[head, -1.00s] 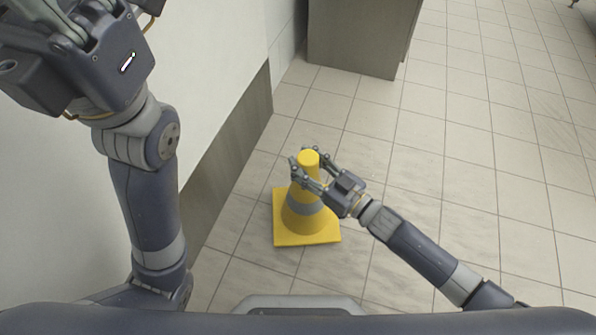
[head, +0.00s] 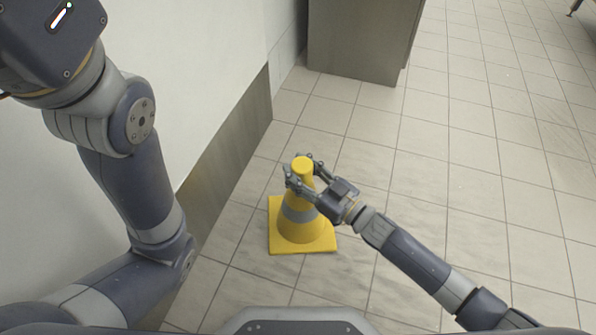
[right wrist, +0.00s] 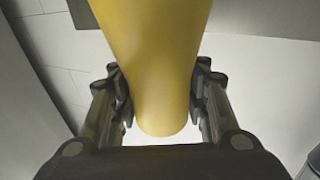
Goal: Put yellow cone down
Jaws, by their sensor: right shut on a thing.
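The yellow cone (head: 300,225) has a grey band and a square yellow base. It stands upright in the head view, over the tiled floor; I cannot tell for sure whether its base touches the floor. My right gripper (head: 304,178) is shut on the cone's upper part, just below its tip. In the right wrist view the cone (right wrist: 155,60) fills the space between both fingers of the right gripper (right wrist: 160,100). My left arm rises at the left of the head view, but its fingers are out of the picture.
A white wall with a dark skirting (head: 225,145) runs along the left, close to the cone. A grey cabinet (head: 365,40) stands ahead. The tiled floor (head: 480,150) to the right is clear.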

